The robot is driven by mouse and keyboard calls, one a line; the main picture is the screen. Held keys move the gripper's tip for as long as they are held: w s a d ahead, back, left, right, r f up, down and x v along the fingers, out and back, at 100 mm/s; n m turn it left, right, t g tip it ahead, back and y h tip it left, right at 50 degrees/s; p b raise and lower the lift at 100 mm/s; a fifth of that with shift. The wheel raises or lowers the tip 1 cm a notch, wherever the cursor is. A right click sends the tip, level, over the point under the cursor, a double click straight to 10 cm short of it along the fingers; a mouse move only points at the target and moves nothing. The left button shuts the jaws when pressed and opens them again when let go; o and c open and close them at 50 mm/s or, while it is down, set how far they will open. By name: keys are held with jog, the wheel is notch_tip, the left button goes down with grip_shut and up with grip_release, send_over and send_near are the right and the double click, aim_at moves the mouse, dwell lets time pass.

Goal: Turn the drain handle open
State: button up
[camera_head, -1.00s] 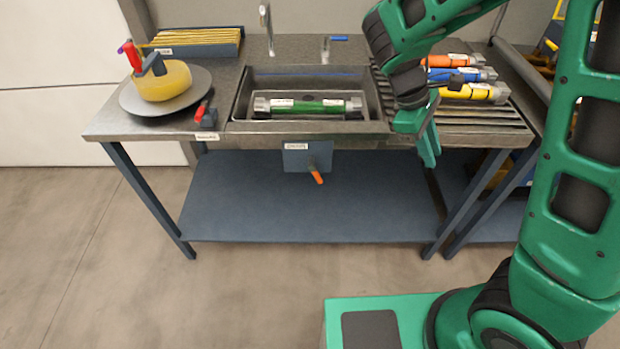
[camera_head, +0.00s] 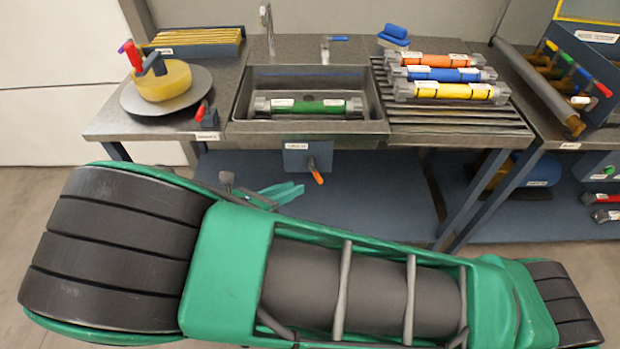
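The drain handle (camera_head: 316,172) is a small orange-red lever on a blue labelled panel (camera_head: 296,158) under the front of the sink. It slants down and to the right. My gripper (camera_head: 292,191) shows its green fingertips just below and left of the handle in the picture, apart from it. Its fingers lie close together and are seen edge-on, so I cannot tell whether they are open or shut. Nothing shows between them. My forearm covers the lower part of the view. The sink (camera_head: 245,100) holds a green cylinder (camera_head: 309,106) with grey ends.
Orange, blue and yellow cylinders (camera_head: 452,91) lie on the ribbed drainboard at right. A round plate (camera_head: 135,100) with a yellow item stands at left, near a red lever (camera_head: 201,111). A blue lower shelf (camera_head: 385,205) lies under the counter.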

aim_at(316, 171)
jog(key=x, duration=1)
jog(key=shift+w+f, duration=0.15)
jog(key=shift+w, duration=0.1)
grip_shut()
jog(key=shift+a, duration=0.1)
